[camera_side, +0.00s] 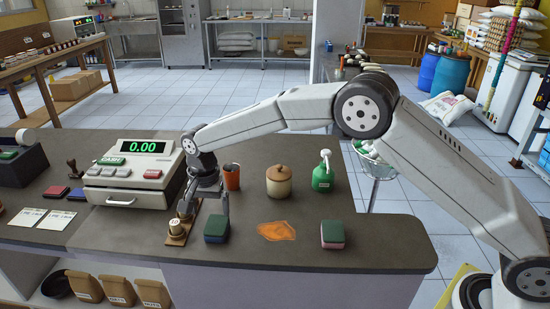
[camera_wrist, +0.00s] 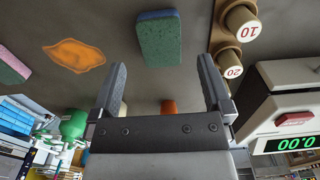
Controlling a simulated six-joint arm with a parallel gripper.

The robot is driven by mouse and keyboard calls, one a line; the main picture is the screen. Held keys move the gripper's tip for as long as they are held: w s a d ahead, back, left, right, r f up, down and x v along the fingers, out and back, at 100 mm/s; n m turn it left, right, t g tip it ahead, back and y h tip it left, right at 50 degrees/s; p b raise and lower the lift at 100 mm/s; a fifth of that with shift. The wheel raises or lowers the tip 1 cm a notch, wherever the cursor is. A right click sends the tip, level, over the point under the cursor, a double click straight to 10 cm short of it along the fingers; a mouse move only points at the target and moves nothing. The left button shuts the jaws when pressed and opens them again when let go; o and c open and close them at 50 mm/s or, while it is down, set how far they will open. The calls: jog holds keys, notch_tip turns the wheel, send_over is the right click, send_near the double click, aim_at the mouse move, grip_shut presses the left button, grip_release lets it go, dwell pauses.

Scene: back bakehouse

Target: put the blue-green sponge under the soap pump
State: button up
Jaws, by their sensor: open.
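The blue-green sponge (camera_side: 216,230) lies flat on the dark counter near its front edge, green side up with blue below. It also shows beyond my fingertips in the wrist view (camera_wrist: 160,40). My gripper (camera_side: 205,209) is open and empty, pointing down just behind and slightly left of this sponge. Its two fingers stand wide apart in the wrist view (camera_wrist: 162,78). The green soap pump (camera_side: 322,178) with a pale spout stands upright farther back and right on the counter. It shows at the left of the wrist view (camera_wrist: 74,124). Bare counter surrounds its base.
A green-and-pink sponge (camera_side: 333,235) lies to the right, with a flat orange patch (camera_side: 277,231) between the sponges. A wooden weight holder (camera_side: 177,239) is close left of my gripper. The cash register (camera_side: 130,172), orange cup (camera_side: 231,177) and lidded jar (camera_side: 279,184) stand behind.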

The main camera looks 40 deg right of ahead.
jog(key=shift+s+d+r, duration=0.2)
jog(key=shift+d+r, duration=0.05)
jog(key=shift+d, duration=0.2)
jog(key=s+d+r+n+t, duration=0.1)
jog(key=s+d+r+n, duration=0.25)
jog(key=s+d, duration=0.65)
jog(key=s+d+n, duration=0.2)
jog(key=s+d, duration=0.2)
jog(key=s, duration=0.4)
jog(key=s+d+f+n+t, duration=0.1)
jog(key=s+d+n, duration=0.2)
jog(key=s, duration=0.5)
jog(key=shift+s+d+f+n+t, duration=0.3)
jog(key=shift+s+d+n, duration=0.1)
jog(key=shift+d, duration=0.5)
jog(key=shift+w, duration=0.15)
